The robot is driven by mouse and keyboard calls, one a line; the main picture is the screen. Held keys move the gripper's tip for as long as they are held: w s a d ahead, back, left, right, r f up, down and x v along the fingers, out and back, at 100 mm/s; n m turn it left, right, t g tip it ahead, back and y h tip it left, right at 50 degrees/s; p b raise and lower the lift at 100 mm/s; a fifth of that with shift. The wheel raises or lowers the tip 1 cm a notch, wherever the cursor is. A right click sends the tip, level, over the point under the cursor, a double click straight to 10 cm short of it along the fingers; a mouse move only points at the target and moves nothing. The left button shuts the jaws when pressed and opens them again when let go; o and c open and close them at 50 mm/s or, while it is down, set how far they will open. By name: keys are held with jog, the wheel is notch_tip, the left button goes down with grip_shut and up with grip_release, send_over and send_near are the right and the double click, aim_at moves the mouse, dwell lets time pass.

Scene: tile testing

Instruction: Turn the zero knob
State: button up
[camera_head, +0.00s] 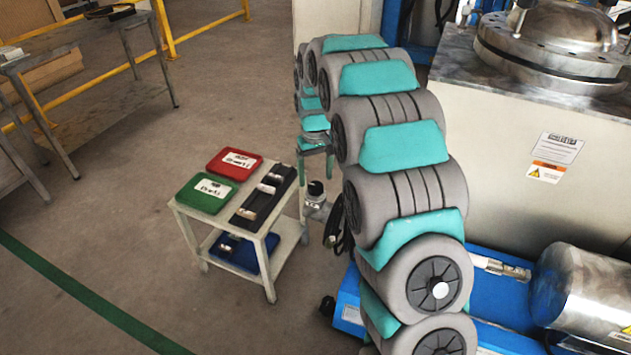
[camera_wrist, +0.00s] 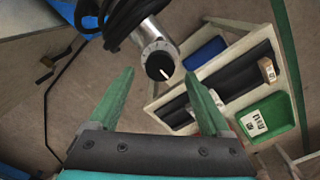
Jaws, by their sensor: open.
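The zero knob (camera_wrist: 160,66) is a round black knob with a white pointer mark, on the end of a silver cylinder (camera_wrist: 152,38) with marks around its rim. In the head view the dark knob (camera_head: 316,187) shows just right of the small cart, beside my arm. My gripper (camera_wrist: 159,75) has two green fingers, spread apart and empty. In the wrist view the knob appears between the fingertips, nearer the left-right middle, and looks beyond them; I see no contact. In the head view my arm hides much of the gripper.
A small cart (camera_head: 238,262) stands left of the knob, with a green tray (camera_head: 207,195), a red tray (camera_head: 233,163) and a dark holder (camera_head: 262,196) on top, and a blue bin (camera_head: 240,252) below. Black cables (camera_wrist: 112,14) hang beside the cylinder. A large machine (camera_head: 510,150) stands right.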

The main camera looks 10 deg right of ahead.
aim_at(315, 185)
notch_tip(315, 185, up, 4)
jog(key=shift+r, duration=0.25)
jog(key=shift+s+r, duration=0.2)
jog(key=shift+s, duration=0.1)
jog(key=s+r+m, duration=0.1)
jog(key=s+r, duration=0.2)
jog(key=s, duration=0.7)
jog(key=s+r, duration=0.4)
jog(key=s, duration=0.7)
jog(key=s+f+g+p, duration=0.1)
jog(key=s, duration=2.1)
jog(key=shift+f+m+g, duration=0.35)
jog(key=shift+m+g, duration=0.05)
